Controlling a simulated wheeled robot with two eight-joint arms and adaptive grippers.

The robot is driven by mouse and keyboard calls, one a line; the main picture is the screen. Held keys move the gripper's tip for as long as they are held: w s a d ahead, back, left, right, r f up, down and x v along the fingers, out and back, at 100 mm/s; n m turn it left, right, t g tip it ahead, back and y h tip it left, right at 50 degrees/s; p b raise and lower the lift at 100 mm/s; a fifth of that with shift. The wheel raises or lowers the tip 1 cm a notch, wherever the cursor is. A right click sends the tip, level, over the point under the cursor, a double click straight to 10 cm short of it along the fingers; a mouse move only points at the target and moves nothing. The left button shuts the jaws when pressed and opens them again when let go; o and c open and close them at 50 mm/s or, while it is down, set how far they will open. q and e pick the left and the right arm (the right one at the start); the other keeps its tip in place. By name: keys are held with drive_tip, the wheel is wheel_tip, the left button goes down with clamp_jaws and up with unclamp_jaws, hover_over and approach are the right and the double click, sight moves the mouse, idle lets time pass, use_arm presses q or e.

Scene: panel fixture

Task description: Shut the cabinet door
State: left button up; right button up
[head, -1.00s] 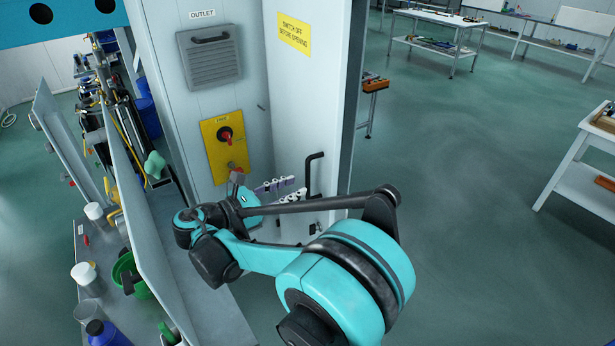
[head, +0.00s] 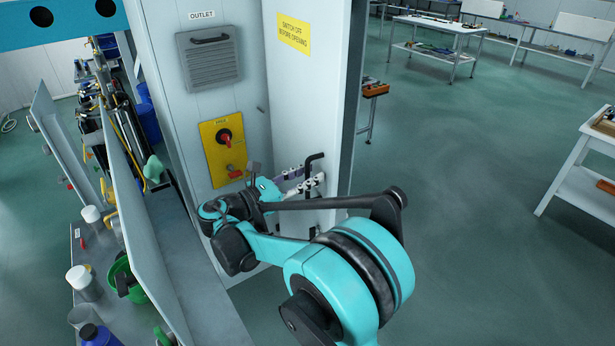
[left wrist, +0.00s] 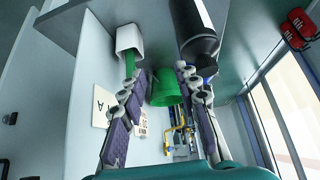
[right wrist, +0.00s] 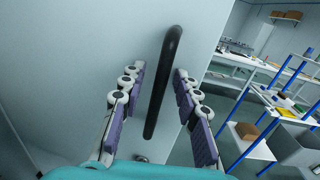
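The cabinet door (head: 305,100) is the pale panel with a yellow warning label, standing at an angle to the outlet panel in the head view; how far it is open I cannot tell. Its black bar handle (head: 309,174) is low on it. My right gripper (head: 305,182) is at the handle. In the right wrist view the handle (right wrist: 163,85) runs upright between the spread fingers of the right gripper (right wrist: 160,88), with gaps on both sides. My left gripper (left wrist: 157,85) is open, with nothing gripped between its fingers; it is not visible in the head view.
The neighbouring panel carries a grey outlet vent (head: 209,57) and a yellow plate with a red switch (head: 225,138). A bench at left holds cups, a green bucket (head: 130,280) and upright boards. Open floor (head: 470,200) lies to the right, with a white table (head: 580,165) farther right.

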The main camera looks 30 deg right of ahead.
clamp_jaws()
